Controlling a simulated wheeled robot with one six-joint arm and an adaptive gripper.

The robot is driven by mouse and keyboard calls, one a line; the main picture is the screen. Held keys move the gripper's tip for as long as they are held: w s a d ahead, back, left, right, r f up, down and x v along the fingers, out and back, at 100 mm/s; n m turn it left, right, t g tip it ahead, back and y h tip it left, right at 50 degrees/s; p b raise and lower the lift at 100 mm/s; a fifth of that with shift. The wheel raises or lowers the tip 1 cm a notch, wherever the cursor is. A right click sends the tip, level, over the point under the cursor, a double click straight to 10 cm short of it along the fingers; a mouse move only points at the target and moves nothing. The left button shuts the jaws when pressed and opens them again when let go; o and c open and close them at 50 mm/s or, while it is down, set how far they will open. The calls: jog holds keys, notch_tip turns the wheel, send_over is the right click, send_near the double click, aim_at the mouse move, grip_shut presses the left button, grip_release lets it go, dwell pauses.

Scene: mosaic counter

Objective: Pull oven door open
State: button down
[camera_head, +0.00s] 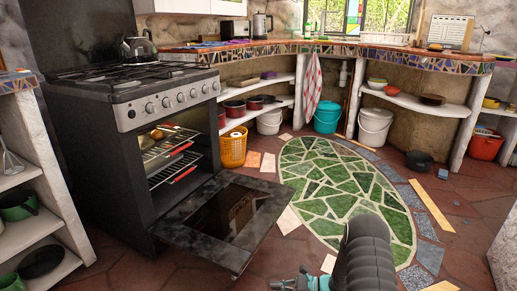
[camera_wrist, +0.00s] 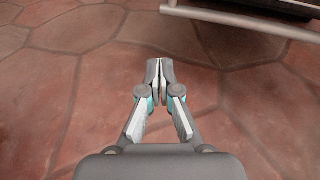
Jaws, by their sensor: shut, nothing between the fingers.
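The oven (camera_head: 165,105) stands at the left in the head view. Its door (camera_head: 225,215) is swung down, wide open and close to level, with its dark glass facing up. The racks inside show. My gripper (camera_head: 285,284) is at the bottom edge of the head view, to the right of the door's near corner and apart from it. In the wrist view my gripper (camera_wrist: 160,68) is shut and empty above the floor. A pale bar (camera_wrist: 240,20), which looks like the door's handle, crosses the top right there, clear of the fingertips.
A green mosaic inlay (camera_head: 340,180) and red tiles (camera_wrist: 60,100) leave the floor open right of the door. Shelves with pots (camera_head: 15,235) stand at the left.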

jog(key=s+d+r+n+h+p, duration=0.2)
jog(key=s+r+n+h, duration=0.3)
jog(key=s+r, duration=0.6)
jog(key=s+d+r+n+t+h+p, duration=0.1)
jog(key=s+d+r+n+h+p, duration=0.2)
jog(key=r, duration=2)
jog(key=s+d+r+n+t+h+p, duration=0.1)
jog(key=s+d+r+n+h+p, duration=0.1)
jog(key=s+r+n+h, duration=0.5)
jog(key=s+d+r+n, duration=0.1)
jog(key=s+r+n, duration=0.3)
jog(key=s+r, duration=0.6)
jog(key=shift+s+d+n, duration=0.3)
jog(key=shift+s+d, duration=0.1)
jog(key=shift+s, duration=0.55)
jog(key=c, duration=1.1)
grip_release()
jog(key=shift+a+r+t+p, duration=0.1)
jog(key=shift+r+t+p, duration=0.2)
jog(key=shift+p, duration=0.05)
jog(key=shift+f, duration=0.1)
